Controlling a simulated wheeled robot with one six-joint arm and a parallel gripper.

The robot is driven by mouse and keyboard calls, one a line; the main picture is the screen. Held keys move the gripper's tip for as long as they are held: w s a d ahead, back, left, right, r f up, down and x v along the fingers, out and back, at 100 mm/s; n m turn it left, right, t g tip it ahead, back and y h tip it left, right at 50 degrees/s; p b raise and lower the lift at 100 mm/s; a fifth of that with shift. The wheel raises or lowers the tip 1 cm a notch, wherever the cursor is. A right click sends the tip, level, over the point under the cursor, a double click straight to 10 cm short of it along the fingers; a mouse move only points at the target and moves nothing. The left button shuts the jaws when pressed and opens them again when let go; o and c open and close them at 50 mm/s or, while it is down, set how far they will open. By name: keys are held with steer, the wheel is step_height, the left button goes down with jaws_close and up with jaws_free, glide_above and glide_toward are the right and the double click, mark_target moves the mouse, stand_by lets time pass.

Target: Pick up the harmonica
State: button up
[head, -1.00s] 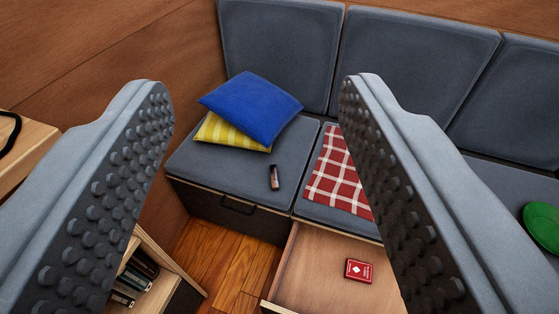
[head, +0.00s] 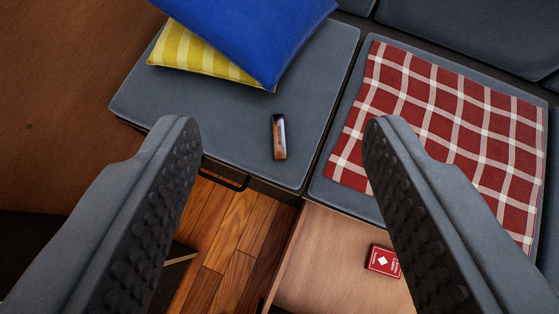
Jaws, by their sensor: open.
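The harmonica (head: 279,137) is a small dark and metallic bar with a brownish lower end. It lies on the grey bench cushion (head: 300,90), near the cushion's front edge. My gripper (head: 277,128) is open and empty. Its two dark, studded fingers stand wide apart at the left and right of the picture. The harmonica shows in the gap between the fingertips, beyond them and apart from them.
A blue pillow (head: 245,25) and a yellow striped pillow (head: 195,53) lie behind the harmonica. A red checked cloth (head: 455,120) covers the cushion at right. A red card box (head: 383,261) lies in the wooden drawer (head: 330,265). A wooden wall (head: 60,90) stands at left.

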steer(key=w+f+g, duration=0.2)
steer(key=w+f, duration=0.3)
steer(key=f, duration=0.8)
steer(key=g, duration=0.2)
glide_toward(279, 135)
steer(key=shift+d+x, duration=0.2)
steer(key=shift+x, duration=1.45)
steer(key=shift+a+x, duration=0.2)
steer(key=shift+x, duration=2.35)
steer(key=c, duration=1.1)
